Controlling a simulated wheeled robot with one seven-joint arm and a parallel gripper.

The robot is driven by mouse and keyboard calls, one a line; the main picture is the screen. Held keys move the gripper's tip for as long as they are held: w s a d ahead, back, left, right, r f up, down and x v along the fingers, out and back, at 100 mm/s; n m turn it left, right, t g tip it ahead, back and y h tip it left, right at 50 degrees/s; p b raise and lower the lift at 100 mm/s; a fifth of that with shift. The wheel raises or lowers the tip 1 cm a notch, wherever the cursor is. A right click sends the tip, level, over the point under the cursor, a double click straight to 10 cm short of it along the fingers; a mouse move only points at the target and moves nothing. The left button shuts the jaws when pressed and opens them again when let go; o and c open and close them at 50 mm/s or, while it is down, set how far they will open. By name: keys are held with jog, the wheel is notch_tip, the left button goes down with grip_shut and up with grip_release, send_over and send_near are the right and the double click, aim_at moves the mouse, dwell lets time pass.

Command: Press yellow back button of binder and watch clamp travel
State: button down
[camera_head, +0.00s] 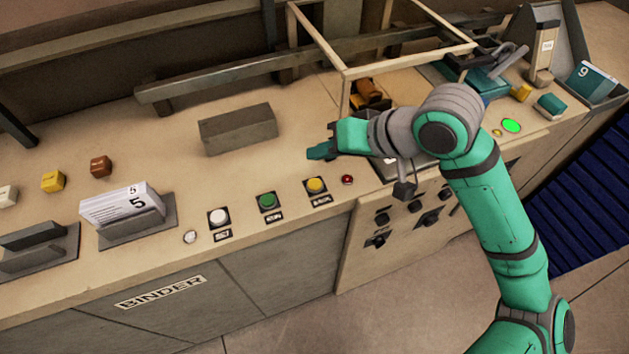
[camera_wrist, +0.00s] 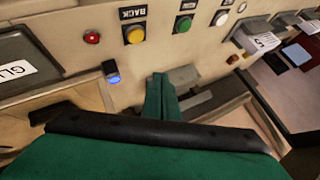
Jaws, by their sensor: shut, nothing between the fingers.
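In the wrist view the yellow button (camera_wrist: 135,34) shows under a BACK label, upper left of my gripper. My gripper (camera_head: 318,152) is shut and empty above the counter, apart from the button and behind it. In the wrist view its green fingers (camera_wrist: 160,97) are together. A grey block (camera_head: 238,129), possibly the clamp, lies on the counter left of my gripper.
A small red light (camera_head: 347,180) is right of the yellow button. A wooden frame (camera_head: 346,90) stands behind my arm. A paper stack marked 5 (camera_head: 125,205) sits in a holder at left. Counter between block and buttons is clear.

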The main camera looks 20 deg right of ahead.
aim_at(318, 186)
jog(key=shift+f, duration=3.4)
jog(key=shift+s, duration=0.1)
jog(key=shift+w, duration=0.2)
jog(key=shift+a, duration=0.2)
jog(key=shift+s+d, duration=0.2)
jog(key=shift+d, duration=0.1)
jog(key=shift+w+a+f, duration=0.1)
jog(key=shift+a+f, duration=0.2)
jog(key=shift+f, duration=0.1)
